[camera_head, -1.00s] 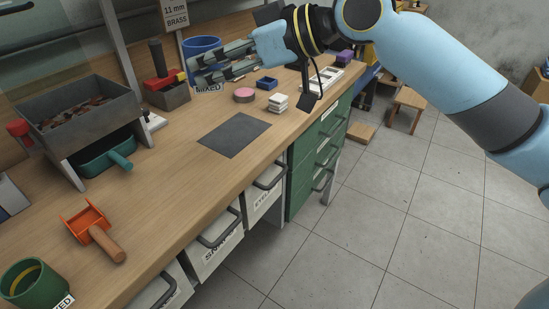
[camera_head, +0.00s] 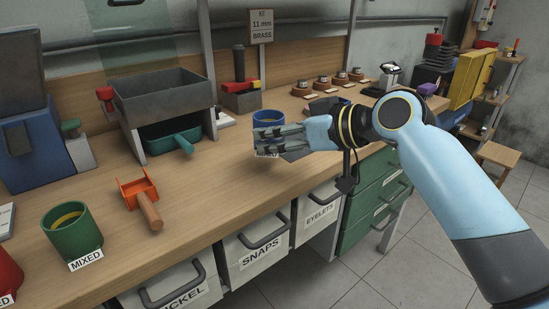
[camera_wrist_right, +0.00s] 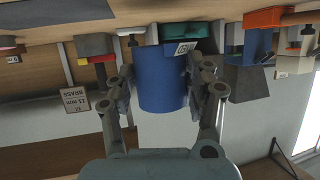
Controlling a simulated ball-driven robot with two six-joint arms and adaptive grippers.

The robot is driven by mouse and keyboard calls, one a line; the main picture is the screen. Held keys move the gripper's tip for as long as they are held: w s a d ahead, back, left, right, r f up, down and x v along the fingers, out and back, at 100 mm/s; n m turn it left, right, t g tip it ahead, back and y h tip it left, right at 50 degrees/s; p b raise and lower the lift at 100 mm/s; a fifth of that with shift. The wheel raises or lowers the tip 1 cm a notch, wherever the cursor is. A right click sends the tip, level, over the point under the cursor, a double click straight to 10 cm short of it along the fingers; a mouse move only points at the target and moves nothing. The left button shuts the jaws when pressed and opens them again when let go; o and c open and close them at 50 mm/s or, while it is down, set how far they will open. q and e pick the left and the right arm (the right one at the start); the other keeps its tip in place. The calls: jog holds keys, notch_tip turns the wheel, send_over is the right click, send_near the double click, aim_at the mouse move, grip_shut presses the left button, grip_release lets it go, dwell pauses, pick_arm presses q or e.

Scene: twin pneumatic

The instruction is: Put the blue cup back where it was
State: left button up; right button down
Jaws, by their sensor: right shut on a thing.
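The blue cup (camera_head: 267,117) is upright between the fingers of my right gripper (camera_head: 279,139) in the head view, over the bench near its front edge. The fingers hide much of its side, and a white label shows below them. In the right wrist view, which is upside down, the cup (camera_wrist_right: 162,82) fills the space between both fingers of the gripper (camera_wrist_right: 160,88), which is shut on it. I cannot tell whether its base touches the bench. My left gripper is not in view.
Several small dishes line the back right. The bench between scoop and gripper is clear.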

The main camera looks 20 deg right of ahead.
aim_at(275, 171)
jog(key=shift+w+a+f, duration=0.25)
jog(key=shift+w+f, duration=0.15)
jog(key=shift+w, duration=0.15)
jog(key=shift+f+b, duration=0.35)
jog(key=shift+f, duration=1.6)
jog(key=shift+f, duration=0.2)
jog(key=c, duration=0.5)
grip_release()
